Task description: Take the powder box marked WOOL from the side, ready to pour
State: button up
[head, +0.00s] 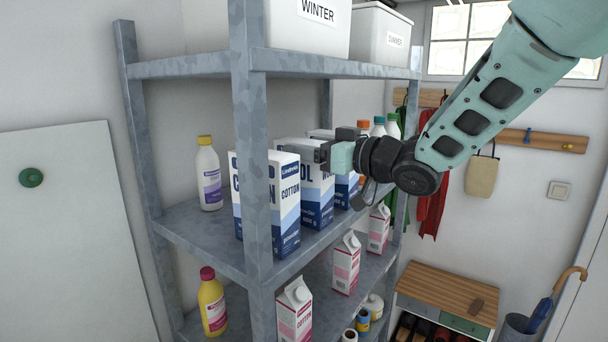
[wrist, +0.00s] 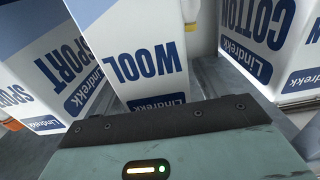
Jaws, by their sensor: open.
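The blue and white WOOL box (head: 316,196) stands upright on the middle shelf, between two similar boxes. Its WOOL lettering shows upside down in the middle of the wrist view (wrist: 152,62). My gripper (head: 331,143) is open and empty, at the upper part of the WOOL box on its aisle side. One dark finger overlaps the WOOL box in the head view, and the other lies farther back. I cannot tell whether they touch it. The fingertips are hidden in the wrist view, where only the gripper's body shows along the bottom.
The COTTON box (head: 284,212) stands nearer, partly behind the shelf post (head: 252,150). The SPORT box (wrist: 52,82) stands on the far side, with narrow gaps between. A white bottle (head: 208,175) is at the shelf's back left. Coloured-cap bottles (head: 378,127) stand farther along.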

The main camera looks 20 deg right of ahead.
grip_shut()
jog(key=shift+w+r, duration=0.1)
jog(key=shift+r, duration=0.1)
dwell(0.3)
